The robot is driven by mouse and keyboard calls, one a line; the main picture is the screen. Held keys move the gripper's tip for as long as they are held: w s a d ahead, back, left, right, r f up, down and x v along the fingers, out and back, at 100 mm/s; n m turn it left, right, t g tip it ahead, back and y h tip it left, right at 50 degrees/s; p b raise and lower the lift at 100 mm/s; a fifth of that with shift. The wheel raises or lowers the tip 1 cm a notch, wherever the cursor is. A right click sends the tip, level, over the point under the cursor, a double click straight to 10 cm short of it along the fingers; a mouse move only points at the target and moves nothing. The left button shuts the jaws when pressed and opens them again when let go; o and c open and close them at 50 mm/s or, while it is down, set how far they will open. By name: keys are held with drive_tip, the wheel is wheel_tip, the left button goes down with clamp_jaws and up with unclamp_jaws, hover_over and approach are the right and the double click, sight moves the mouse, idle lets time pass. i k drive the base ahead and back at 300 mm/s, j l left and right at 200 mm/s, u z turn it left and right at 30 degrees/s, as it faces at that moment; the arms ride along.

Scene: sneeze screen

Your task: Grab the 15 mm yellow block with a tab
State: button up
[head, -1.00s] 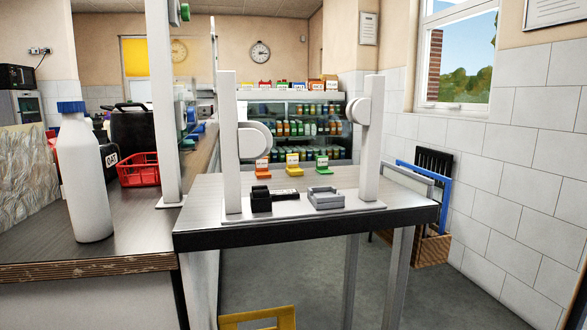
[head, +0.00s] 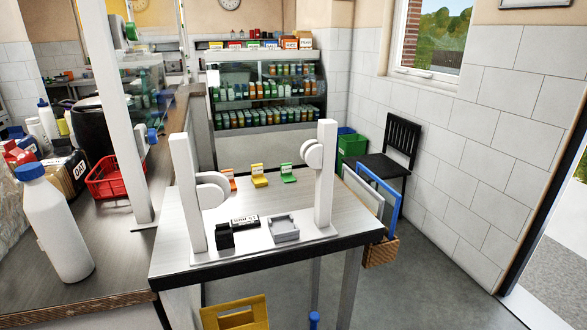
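The yellow block (head: 259,181) sits on the metal side table (head: 345,210), near its far edge. It has an upright pale tab with print too small to read. An orange block (head: 229,184) with a similar tab stands to its left, partly hidden by the stand's round knob. A green block (head: 288,178) with a tab stands to its right. My gripper is not in this view.
Two white posts (head: 324,170) on a white base plate stand in front of the blocks. A black clamp (head: 225,238) and a grey tray-like part (head: 284,230) sit between them. A white bottle (head: 60,235) stands on the left counter. A yellow crate (head: 236,315) is on the floor.

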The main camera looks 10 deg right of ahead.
sight(258, 178)
drive_tip(key=i+l+z, duration=0.15)
drive_tip(key=z, duration=0.25)
drive_tip(key=i+l+z, duration=0.1)
drive_tip(key=z, duration=0.25)
drive_tip(key=i+z, duration=0.25)
drive_tip(key=z, duration=0.15)
drive_tip(key=i, duration=2.45)
drive_tip(key=i+u, duration=0.3)
drive_tip(key=i, duration=0.15)
drive_tip(key=i+l+u, duration=0.3)
drive_tip(key=i, duration=0.15)
drive_tip(key=i+l+u, duration=0.25)
drive_tip(key=i, duration=0.25)
drive_tip(key=j, duration=0.1)
